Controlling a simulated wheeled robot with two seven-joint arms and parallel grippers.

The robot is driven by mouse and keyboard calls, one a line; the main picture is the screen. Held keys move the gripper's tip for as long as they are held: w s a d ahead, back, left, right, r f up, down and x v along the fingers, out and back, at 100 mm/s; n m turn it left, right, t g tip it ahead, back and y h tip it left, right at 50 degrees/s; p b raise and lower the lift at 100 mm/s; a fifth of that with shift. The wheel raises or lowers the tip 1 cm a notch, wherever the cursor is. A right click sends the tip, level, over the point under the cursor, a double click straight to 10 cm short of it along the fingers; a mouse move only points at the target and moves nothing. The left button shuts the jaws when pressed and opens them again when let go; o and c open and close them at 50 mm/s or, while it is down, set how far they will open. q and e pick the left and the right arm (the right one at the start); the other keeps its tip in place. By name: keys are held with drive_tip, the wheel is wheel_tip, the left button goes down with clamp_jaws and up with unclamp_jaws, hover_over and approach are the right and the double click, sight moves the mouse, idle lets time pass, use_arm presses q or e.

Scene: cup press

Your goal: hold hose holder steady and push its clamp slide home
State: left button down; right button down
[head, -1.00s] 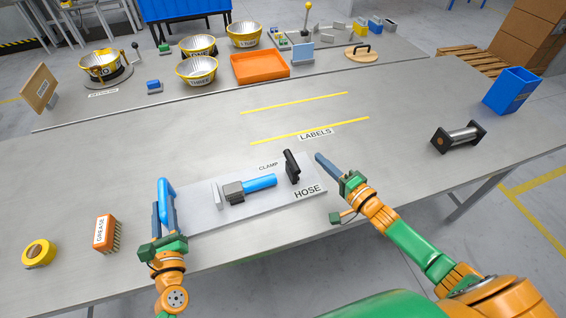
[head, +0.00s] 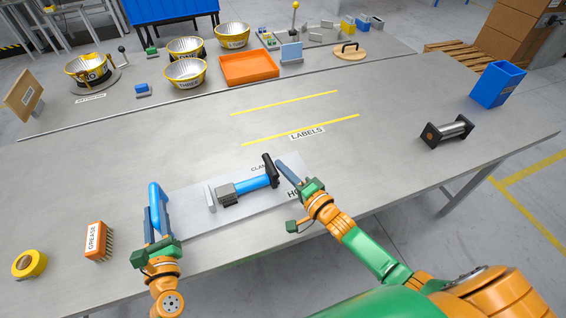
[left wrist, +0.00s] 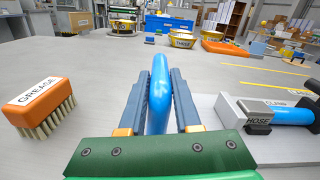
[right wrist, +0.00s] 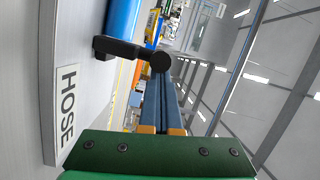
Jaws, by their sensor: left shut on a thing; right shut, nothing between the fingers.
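The hose holder is a pale grey base plate (head: 190,232) with a blue handle (head: 154,205) at its left end, a grey block (head: 226,192) and a blue cylinder (head: 253,184). A black clamp slide (head: 269,166) with an upright bar stands at the cylinder's right end and appears to meet it. My left gripper (left wrist: 159,85) is shut on the blue handle. My right gripper (head: 279,166) is shut and empty, its fingertips against or very close to the bar's right side. In the right wrist view the closed fingers (right wrist: 165,78) reach the black bar's rounded end (right wrist: 160,62).
An orange grease brush (head: 97,241) and a yellow tape roll (head: 29,264) lie left of the holder. A black-ended roller (head: 447,132) and a blue bin (head: 498,84) stand to the right. The table behind the holder is clear up to the yellow lines.

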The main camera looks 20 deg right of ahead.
use_arm(q)
drive_tip(key=shift+d+f, duration=0.1)
drive_tip(key=shift+f, duration=0.1)
use_arm(e)
drive_tip(key=shift+a, duration=0.75)
use_arm(q)
drive_tip(key=shift+d, duration=0.2)
use_arm(e)
drive_tip(key=shift+s+a, duration=0.1)
drive_tip(key=shift+a, duration=0.15)
use_arm(q)
drive_tip(key=shift+a, duration=0.1)
use_arm(e)
drive_tip(key=shift+d, duration=0.35)
use_arm(q)
drive_tip(key=shift+a, duration=0.15)
use_arm(e)
drive_tip(key=d, duration=0.2)
drive_tip(key=s+d, duration=0.1)
drive_tip(key=d, duration=0.1)
drive_tip(key=shift+r, duration=0.4)
drive_tip(key=v, duration=0.9)
drive_tip(key=shift+d+r, duration=0.15)
drive_tip(key=shift+d, duration=0.05)
drive_tip(key=shift+w, duration=0.15)
